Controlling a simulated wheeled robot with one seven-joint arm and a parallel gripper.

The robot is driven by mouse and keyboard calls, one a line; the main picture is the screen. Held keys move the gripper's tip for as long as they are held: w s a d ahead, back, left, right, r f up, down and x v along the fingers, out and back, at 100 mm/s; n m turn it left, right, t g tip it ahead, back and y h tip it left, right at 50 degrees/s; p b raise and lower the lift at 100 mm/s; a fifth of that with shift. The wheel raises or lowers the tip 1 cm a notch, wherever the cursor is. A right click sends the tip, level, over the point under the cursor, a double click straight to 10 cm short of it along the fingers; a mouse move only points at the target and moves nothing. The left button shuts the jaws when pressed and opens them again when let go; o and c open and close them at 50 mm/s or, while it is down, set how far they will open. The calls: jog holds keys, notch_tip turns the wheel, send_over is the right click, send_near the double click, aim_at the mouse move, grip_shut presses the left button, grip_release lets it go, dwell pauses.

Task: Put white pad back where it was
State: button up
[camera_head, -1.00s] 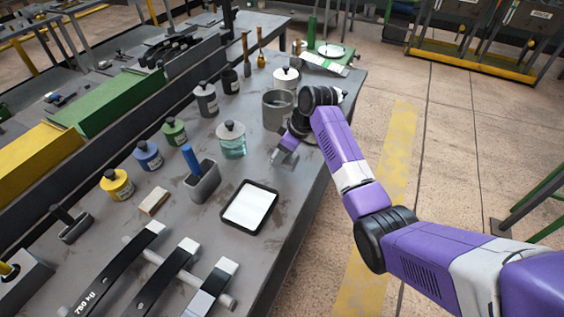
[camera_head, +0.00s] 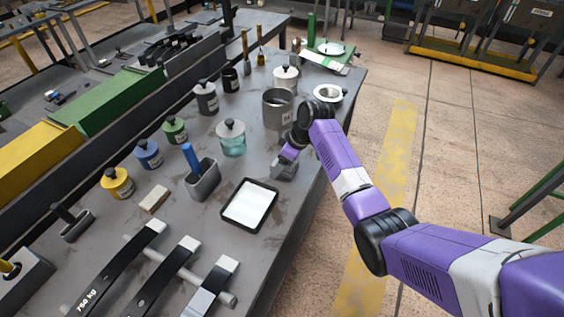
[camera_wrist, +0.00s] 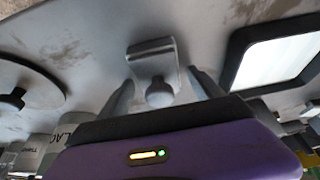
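A flat white pad (camera_head: 248,204) lies inside a black-rimmed tray (camera_head: 226,218) near the front edge of the grey workbench. The tray's black rim (camera_wrist: 238,62) and the white surface (camera_wrist: 278,58) also show at the right of the wrist view. My gripper (camera_head: 284,170) is low over the bench, behind the tray. In the wrist view my gripper (camera_wrist: 162,94) has its two fingers apart. A small grey bracket with a round knob (camera_wrist: 152,62) shows between and just beyond the fingertips; I cannot tell whether they touch it.
A glass jar with a grey lid (camera_head: 232,140) stands left of my gripper; a grey pot (camera_head: 278,110) stands behind it. A grey holder with a blue handle (camera_head: 202,180) is left of the tray. Black spring bars (camera_head: 165,278) lie in front. Several small jars line the back.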

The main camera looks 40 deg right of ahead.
jog(key=v, duration=1.2)
jog(key=shift+b, duration=0.45)
jog(key=shift+w+r, duration=0.1)
jog(key=shift+r, duration=0.05)
jog(key=w+d+r+m+t+h, duration=0.3)
jog(key=w+d+r+t, duration=0.1)
jog(key=w+r, duration=0.15)
jog(key=m+t+h, duration=0.3)
jog(key=t, duration=0.2)
send_over(295, 169)
jog(key=w+a, duration=0.3)
jog(key=f, duration=0.2)
jog(key=s+a+m+t, duration=0.2)
jog(key=s+a+t, duration=0.1)
jog(key=s+a, duration=0.6)
jog(key=s+a+n+y, duration=0.1)
jog(key=s+a, duration=0.3)
jog(key=s, duration=0.6)
jog(key=s+a+n+g+y+b, duration=0.1)
jog(key=s+a, duration=0.4)
jog(key=s, duration=0.5)
jog(key=s+a+f+n+y+b, duration=0.1)
jog(key=s+a, duration=0.4)
jog(key=s, duration=0.6)
jog(key=shift+a+n+g+y, duration=0.15)
jog(key=shift+n+g+y, duration=0.15)
jog(key=shift+n+y, duration=0.3)
